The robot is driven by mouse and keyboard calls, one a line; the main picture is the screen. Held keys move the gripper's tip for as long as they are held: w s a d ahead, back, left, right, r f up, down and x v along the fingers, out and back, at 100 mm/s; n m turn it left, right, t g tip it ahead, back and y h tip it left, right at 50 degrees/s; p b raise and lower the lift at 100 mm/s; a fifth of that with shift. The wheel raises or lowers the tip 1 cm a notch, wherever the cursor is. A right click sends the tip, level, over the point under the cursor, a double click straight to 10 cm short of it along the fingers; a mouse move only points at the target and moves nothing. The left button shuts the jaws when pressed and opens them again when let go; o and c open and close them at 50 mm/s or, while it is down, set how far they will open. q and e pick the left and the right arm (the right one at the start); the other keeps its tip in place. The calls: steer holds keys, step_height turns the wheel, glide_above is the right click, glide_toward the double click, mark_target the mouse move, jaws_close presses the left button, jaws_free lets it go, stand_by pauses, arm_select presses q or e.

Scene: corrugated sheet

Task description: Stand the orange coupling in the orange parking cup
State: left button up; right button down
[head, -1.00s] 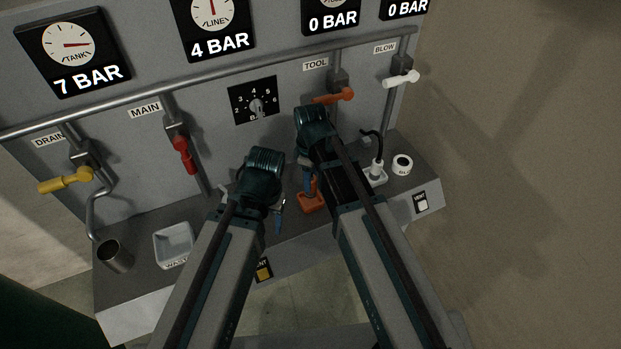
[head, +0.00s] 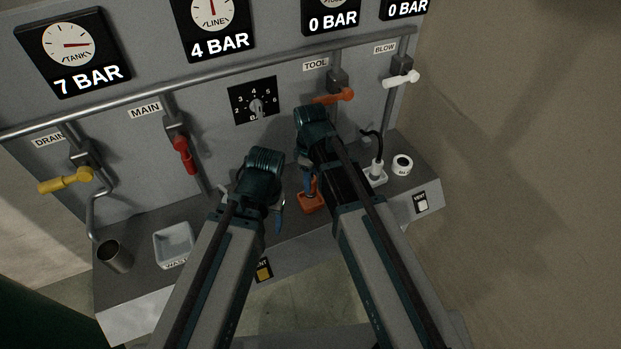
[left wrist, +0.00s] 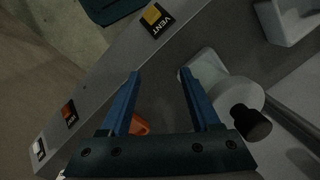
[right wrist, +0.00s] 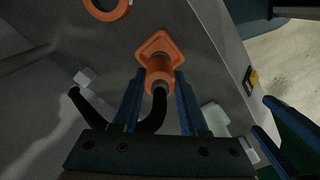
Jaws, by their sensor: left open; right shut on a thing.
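The orange parking cup (head: 310,203) stands on the shelf below the panel, partly hidden by my right gripper (head: 308,180). In the right wrist view its square orange base (right wrist: 157,44) shows just past the fingertips. My right gripper (right wrist: 159,75) is shut on the orange coupling (right wrist: 157,84), which has a black hose at its near end. The coupling lines up with the cup; I cannot tell how deep its end sits in it. My left gripper (left wrist: 160,75) is open and empty to the left of the cup; an orange part (left wrist: 139,126) shows behind one finger.
A grey waste tray (head: 174,244) and a metal cup (head: 115,256) stand at the shelf's left. A white holder (head: 376,176) and a white ring (head: 402,164) are at the right.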

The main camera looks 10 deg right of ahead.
arm_select(q)
steer(key=shift+f+b, duration=1.8)
steer(key=shift+b, duration=0.05)
arm_select(e)
steer(key=shift+f, duration=1.85)
steer(key=shift+c, duration=1.8)
jaws_free()
arm_select(q)
steer(key=shift+r, duration=0.15)
arm_select(e)
steer(key=shift+r, duration=0.15)
step_height(320, 180, up, 14)
steer(key=p, duration=1.4)
steer(key=shift+f, duration=0.2)
arm_select(q)
step_height(320, 180, up, 14)
steer(key=shift+f, duration=0.2)
steer(key=shift+f, duration=0.1)
arm_select(e)
steer(key=shift+f, duration=0.1)
